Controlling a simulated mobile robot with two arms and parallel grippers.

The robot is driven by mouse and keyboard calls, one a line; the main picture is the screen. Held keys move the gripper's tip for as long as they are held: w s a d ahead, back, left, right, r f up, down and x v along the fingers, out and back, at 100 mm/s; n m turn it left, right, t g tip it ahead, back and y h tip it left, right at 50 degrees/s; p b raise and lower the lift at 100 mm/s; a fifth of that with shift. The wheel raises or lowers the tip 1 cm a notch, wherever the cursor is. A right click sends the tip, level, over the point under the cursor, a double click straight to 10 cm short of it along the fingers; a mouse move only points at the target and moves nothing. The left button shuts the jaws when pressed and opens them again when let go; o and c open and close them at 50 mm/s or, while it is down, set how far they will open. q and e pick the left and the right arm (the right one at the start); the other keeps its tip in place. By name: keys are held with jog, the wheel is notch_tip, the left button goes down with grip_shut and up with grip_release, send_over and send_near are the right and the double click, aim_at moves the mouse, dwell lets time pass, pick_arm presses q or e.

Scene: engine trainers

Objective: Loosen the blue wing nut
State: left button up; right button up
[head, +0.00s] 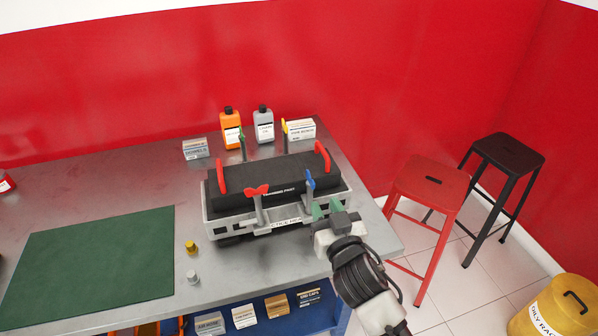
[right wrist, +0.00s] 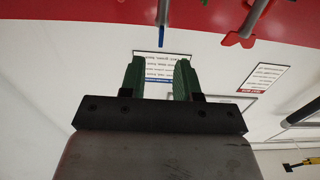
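The blue wing nut (head: 310,180) sits on an upright stud at the front right corner of the black cover (head: 265,182) on the grey engine trainer (head: 290,230). My right gripper (head: 326,208) is just below and right of it in the head view. In the right wrist view the blue wing nut (right wrist: 161,42) shows edge-on, beyond the two green fingertips (right wrist: 158,72) and roughly in line with the gap between them. The fingers are apart with nothing between them. My left gripper is not in view.
Red handles (head: 222,178) rise from the cover. Bottles (head: 231,130) and boxes stand behind. The green mat (head: 95,262) is bare.

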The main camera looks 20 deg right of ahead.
aim_at(309, 174)
jog(key=w+p, duration=0.1)
jog(key=w, duration=0.8)
jog(key=shift+w+a+p, duration=0.2)
jog(key=shift+w+p, duration=0.05)
jog(key=shift+p, duration=0.1)
jog(key=shift+w, duration=0.5)
